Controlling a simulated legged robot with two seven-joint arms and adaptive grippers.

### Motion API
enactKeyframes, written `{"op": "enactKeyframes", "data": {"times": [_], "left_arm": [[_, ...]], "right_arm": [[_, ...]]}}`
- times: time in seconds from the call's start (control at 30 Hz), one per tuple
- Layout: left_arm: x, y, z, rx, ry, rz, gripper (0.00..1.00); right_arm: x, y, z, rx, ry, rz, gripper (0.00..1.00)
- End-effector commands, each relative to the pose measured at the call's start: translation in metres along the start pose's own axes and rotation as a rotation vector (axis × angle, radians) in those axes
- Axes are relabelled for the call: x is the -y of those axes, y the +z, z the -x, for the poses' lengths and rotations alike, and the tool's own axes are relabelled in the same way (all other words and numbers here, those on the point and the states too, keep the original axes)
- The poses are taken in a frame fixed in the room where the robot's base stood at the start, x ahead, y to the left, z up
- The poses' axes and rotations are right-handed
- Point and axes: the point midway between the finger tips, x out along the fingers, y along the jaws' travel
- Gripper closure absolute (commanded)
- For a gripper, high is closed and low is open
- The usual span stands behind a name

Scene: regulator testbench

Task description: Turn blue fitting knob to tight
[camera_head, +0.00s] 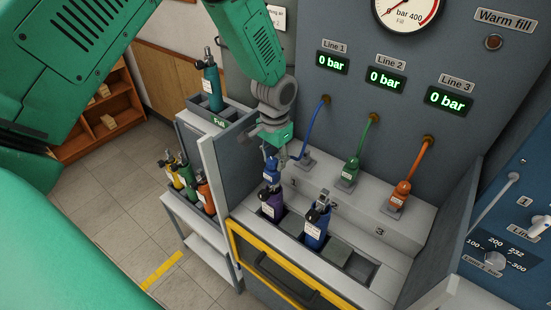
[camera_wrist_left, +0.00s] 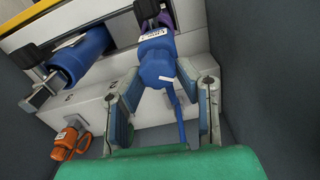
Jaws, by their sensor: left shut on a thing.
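The blue fitting (camera_head: 271,168) is at the valve end of a purple cylinder (camera_head: 272,205) in the leftmost bay of the bench. A blue hose (camera_head: 314,127) comes from the Line 1 port towards it. My left gripper (camera_head: 273,150) comes down on the fitting from above. In the left wrist view the fingers (camera_wrist_left: 158,80) are shut on either side of the blue knob (camera_wrist_left: 157,66). The joint between fitting and cylinder valve is partly hidden. My right gripper is not in view.
A blue cylinder (camera_head: 317,225) stands in the neighbouring bay. Green (camera_head: 349,173) and orange (camera_head: 399,195) fittings rest on the ledge. A grey side wall (camera_head: 222,172) stands close left of my gripper. The rightmost bay (camera_head: 362,268) is empty. The Line displays read 0 bar.

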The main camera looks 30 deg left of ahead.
Motion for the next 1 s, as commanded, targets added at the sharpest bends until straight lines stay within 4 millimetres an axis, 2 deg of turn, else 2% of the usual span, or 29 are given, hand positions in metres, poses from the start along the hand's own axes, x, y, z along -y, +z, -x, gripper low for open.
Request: {"op": "enactKeyframes", "data": {"times": [0.17, 0.2, 0.23, 0.53, 0.67, 0.77, 1.0], "left_arm": [[0.0, 0.0, 0.0, 0.0, 0.0, 0.001, 1.0], [0.0, 0.0, 0.0, -0.001, 0.0, 0.001, 0.62], [0.0, 0.0, 0.0, 0.0, 0.0, 0.001, 0.52], [0.0, 0.0, 0.0, 0.0, 0.0, 0.002, 0.52], [0.0, -0.001, 0.009, -0.003, -0.001, 0.002, 0.52], [0.001, -0.002, 0.025, -0.004, -0.001, 0.002, 0.52], [0.001, -0.002, 0.076, -0.005, -0.001, 0.002, 0.52]], "right_arm": [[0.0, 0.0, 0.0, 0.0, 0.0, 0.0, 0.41], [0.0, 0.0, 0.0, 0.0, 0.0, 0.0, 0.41], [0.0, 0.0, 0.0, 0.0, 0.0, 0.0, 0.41], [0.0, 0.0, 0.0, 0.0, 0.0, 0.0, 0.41], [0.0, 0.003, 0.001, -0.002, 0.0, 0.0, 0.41], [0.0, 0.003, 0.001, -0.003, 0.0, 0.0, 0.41], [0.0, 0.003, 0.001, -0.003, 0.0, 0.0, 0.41]]}}
